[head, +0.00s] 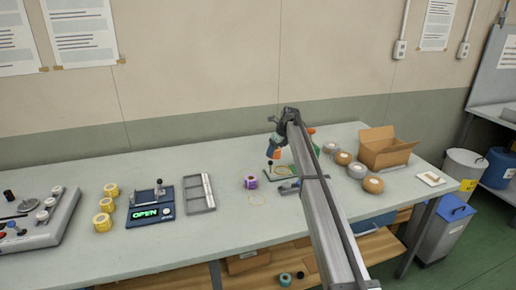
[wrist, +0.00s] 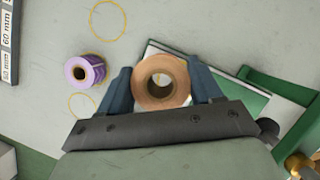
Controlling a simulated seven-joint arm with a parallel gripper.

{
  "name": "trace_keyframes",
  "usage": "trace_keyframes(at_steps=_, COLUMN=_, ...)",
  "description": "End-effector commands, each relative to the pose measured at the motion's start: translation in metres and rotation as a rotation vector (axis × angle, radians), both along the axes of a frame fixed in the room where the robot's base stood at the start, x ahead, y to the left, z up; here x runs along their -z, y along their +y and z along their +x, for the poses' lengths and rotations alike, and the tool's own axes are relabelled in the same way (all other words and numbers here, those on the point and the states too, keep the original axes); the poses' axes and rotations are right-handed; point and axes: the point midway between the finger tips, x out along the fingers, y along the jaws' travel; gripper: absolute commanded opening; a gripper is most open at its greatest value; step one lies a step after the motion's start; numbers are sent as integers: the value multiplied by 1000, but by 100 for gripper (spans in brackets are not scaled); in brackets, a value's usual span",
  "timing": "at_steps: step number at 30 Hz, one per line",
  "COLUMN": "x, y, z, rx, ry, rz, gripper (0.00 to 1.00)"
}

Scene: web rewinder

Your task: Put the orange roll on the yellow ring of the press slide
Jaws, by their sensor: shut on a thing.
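The orange roll (wrist: 160,99) sits between the two blue fingers of my gripper (wrist: 161,82) in the wrist view, its hole facing the camera. My gripper (head: 275,141) is shut on the roll. In the head view the orange roll (head: 273,152) hangs above the bench, over the back left of the green and white press base (head: 297,172). The yellow ring (head: 285,170) shows on the press slide, below and slightly right of the roll. In the wrist view the roll hides most of what lies beneath it, with a yellowish edge showing through its hole.
A purple roll (wrist: 84,71) stands left of the press, near yellow circles (wrist: 107,19) on the bench. Several tan and grey rolls (head: 343,158) and a cardboard box (head: 386,147) are right. A grey tray (head: 198,193) and a device reading OPEN (head: 151,205) are left.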

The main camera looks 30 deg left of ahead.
Motion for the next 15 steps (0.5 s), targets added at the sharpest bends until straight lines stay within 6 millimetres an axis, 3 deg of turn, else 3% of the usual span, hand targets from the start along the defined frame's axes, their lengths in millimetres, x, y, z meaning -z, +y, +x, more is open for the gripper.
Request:
trace_keyframes(at_steps=1, x=5, y=-12, z=4, rx=10, ry=1, rz=4, gripper=43)
trace_keyframes(at_steps=6, x=14, y=-32, z=12, rx=29, ry=0, rz=15, gripper=43)
trace_keyframes(at_steps=15, x=27, y=-35, z=14, rx=44, ry=2, rz=22, gripper=43)
